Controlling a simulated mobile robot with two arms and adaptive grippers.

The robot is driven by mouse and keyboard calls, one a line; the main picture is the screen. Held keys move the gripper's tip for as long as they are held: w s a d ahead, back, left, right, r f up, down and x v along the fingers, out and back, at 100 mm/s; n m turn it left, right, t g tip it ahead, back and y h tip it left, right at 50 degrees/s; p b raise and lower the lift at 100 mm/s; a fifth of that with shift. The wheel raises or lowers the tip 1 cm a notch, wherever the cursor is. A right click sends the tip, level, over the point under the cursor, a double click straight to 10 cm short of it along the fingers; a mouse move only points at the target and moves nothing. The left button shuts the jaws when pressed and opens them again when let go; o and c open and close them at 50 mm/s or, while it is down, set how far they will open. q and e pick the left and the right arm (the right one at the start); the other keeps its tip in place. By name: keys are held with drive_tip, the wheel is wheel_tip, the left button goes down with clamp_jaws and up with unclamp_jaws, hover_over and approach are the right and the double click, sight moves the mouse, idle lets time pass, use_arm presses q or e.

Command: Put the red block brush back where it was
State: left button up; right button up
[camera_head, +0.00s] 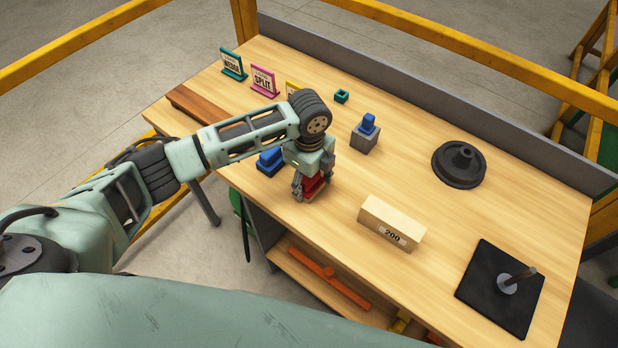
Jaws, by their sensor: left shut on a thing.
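The red block brush (315,184) is at the front edge of the wooden table (410,180), under my left gripper (312,186). My left gripper is shut on it, with the fingers pointing down. The brush is low, at or close to the table top; I cannot tell whether it touches. The gripper hides much of it. A blue brush-like block (270,161) lies just left of the gripper, partly behind my arm. My right gripper is not in view.
A tan block marked 200 (392,224) lies right of the gripper. A black mat (485,300) lies front right. The centre is clear.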

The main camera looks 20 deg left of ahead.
use_arm(q)
drive_tip(key=shift+f, duration=0.15)
drive_tip(key=o, duration=1)
drive_tip(key=shift+o, duration=0.2)
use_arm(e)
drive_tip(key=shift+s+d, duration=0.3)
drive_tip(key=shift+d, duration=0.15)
use_arm(q)
wheel_tip(320, 180, up, 12)
drive_tip(key=shift+r+b, duration=0.2)
drive_tip(key=shift+b, duration=0.75)
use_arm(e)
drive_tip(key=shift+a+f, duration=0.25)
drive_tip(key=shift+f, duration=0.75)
use_arm(q)
drive_tip(key=shift+d, duration=0.1)
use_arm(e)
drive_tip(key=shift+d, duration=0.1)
